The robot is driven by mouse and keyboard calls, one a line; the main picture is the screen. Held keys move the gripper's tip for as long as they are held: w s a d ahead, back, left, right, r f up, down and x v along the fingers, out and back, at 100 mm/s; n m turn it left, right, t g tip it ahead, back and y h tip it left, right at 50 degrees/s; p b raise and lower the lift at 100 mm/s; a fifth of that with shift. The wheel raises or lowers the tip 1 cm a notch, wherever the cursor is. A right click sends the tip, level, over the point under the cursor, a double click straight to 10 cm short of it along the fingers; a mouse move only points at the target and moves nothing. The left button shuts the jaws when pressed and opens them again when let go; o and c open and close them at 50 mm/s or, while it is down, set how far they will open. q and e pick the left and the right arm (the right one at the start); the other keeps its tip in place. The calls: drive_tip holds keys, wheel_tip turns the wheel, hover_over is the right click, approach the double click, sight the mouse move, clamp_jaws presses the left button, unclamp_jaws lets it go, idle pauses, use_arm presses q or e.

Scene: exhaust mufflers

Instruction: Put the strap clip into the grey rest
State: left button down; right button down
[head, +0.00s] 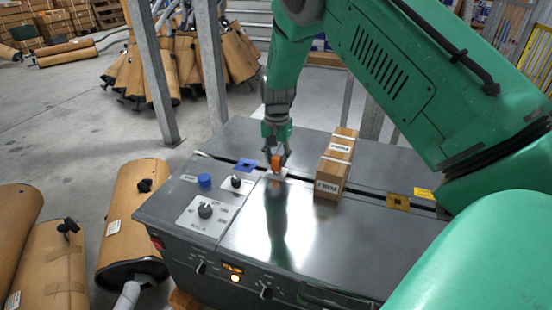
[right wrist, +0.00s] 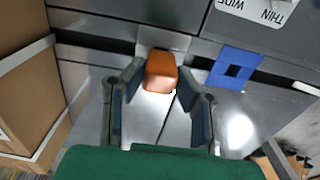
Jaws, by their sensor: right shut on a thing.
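The strap clip appears to be the small orange block (head: 276,163), held between the fingertips of my right gripper (head: 274,151). In the right wrist view the orange block (right wrist: 161,70) sits between the two fingers of the gripper (right wrist: 161,84). A light grey piece (right wrist: 163,38) shows just beyond the clip, set across the dark slot; this looks like the grey rest. In the head view a pale grey patch (head: 277,171) shows right under the clip. I cannot tell whether the clip touches it. My left gripper is not in view.
A blue square holder (head: 246,165) lies left of the clip on the grey machine top. A cardboard box (head: 338,166) stands close on the right.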

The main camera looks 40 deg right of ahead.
sight(276, 157)
drive_tip(key=shift+p, duration=0.5)
drive_tip(key=shift+p, duration=0.8)
idle(1.2)
drive_tip(key=shift+f, duration=0.4)
idle(0.4)
drive_tip(key=c, duration=1.2)
unclamp_jaws()
drive_tip(key=shift+o, duration=0.2)
drive_tip(key=shift+r, duration=0.1)
drive_tip(key=shift+r, duration=0.3)
wheel_tip(276, 157, up, 11)
